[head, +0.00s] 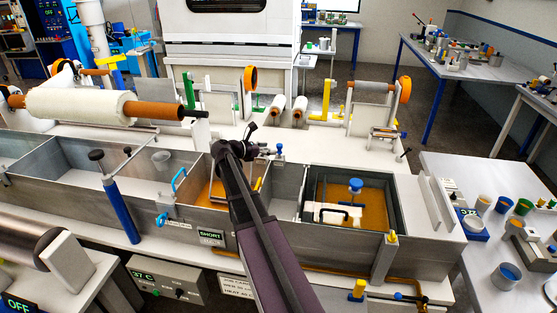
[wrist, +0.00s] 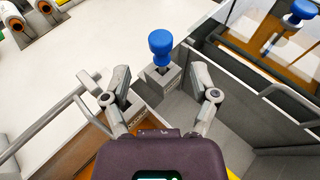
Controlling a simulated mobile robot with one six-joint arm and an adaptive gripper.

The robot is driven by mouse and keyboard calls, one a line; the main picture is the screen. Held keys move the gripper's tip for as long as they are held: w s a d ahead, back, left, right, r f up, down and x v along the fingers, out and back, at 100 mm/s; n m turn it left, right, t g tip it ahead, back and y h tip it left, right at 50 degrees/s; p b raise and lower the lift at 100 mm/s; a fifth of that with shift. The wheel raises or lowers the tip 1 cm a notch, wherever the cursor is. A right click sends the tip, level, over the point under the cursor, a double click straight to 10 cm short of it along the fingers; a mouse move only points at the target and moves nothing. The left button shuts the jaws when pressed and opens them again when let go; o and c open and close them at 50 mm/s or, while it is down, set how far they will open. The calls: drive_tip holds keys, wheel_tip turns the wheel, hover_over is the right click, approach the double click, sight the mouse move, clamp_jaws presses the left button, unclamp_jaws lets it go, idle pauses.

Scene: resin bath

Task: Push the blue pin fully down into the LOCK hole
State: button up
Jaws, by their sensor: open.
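The blue pin (wrist: 160,43) stands upright in a small grey block (wrist: 165,80) on the tank rim in the wrist view. A short length of shaft shows between its blue head and the block. Lettering on the block is too small to read, so I cannot tell whether it says LOCK. My gripper (wrist: 160,79) is open and empty, its fingers spread to either side of the block in the picture. Contact is not clear. In the head view the pin (head: 279,150) shows just right of my gripper (head: 262,150).
A second blue knob (head: 355,186) stands over the right, amber-filled bath (head: 395,205). A metal rail (wrist: 60,115) lies left of my gripper in the wrist view. A roller with white wrap (head: 75,103) lies at the left. The white deck behind the pin is mostly clear.

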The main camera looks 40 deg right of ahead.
sight(280, 149)
drive_tip(key=shift+d, duration=0.1)
drive_tip(key=shift+b+x, duration=0.6)
drive_tip(key=shift+x, duration=1.95)
drive_tip(key=shift+s+r, duration=0.1)
drive_tip(key=shift+r, duration=0.05)
clamp_jaws()
